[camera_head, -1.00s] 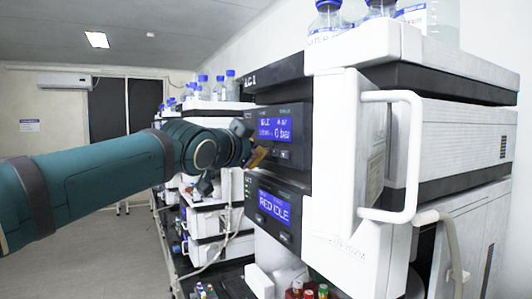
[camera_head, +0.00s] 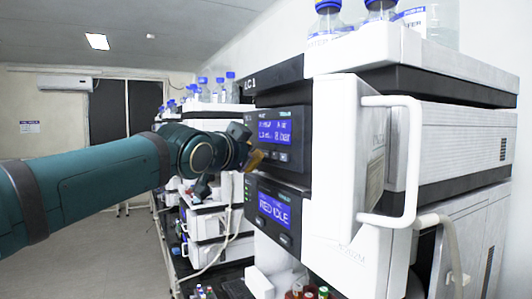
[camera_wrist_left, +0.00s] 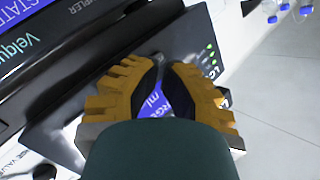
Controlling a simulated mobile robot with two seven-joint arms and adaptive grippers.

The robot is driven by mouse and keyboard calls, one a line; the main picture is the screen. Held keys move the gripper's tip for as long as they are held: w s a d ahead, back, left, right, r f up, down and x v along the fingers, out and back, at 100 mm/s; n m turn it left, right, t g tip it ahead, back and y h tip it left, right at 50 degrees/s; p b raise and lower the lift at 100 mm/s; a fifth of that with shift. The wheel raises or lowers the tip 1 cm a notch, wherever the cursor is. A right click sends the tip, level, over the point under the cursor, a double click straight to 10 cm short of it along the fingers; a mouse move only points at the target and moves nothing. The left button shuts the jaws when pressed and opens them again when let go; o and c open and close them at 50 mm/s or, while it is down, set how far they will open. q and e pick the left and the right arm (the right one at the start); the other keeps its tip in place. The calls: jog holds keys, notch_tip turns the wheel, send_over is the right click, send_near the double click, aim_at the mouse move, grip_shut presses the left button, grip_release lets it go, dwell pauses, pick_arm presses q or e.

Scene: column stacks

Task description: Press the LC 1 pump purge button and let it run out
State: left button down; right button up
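The LC 1 pump module (camera_head: 296,160) is a dark panel on the instrument stack marked LC 1. Its lit blue display (camera_head: 275,132) has small blurred text and a reading that looks like 8 bar, with small buttons (camera_head: 283,156) below. My left gripper (camera_head: 257,160), with yellow fingers, is at the panel's left side below the display. Whether it touches a button cannot be told. In the left wrist view its fingertips (camera_wrist_left: 166,66) are close together with nothing held, and part of the display (camera_wrist_left: 157,105), reading "RGE" and "ml", shows between the fingers. My right gripper is out of view.
A lower module's display (camera_head: 274,208) reads like RED IDLE. A white door with a handle (camera_head: 408,165) juts out at the right of the pump. Bottles (camera_head: 328,20) stand on top. More stacks (camera_head: 205,215) stand behind, and floor is open at left.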

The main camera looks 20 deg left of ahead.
pick_arm(q)
jog(key=shift+s+a, duration=0.25)
jog(key=shift+s, duration=0.05)
jog(key=s+a, duration=0.1)
jog(key=s, duration=0.1)
jog(key=s+a+p, duration=0.1)
jog(key=a, duration=0.1)
jog(key=shift+s+a, duration=0.15)
jog(key=shift+s, duration=0.2)
dwell(0.9)
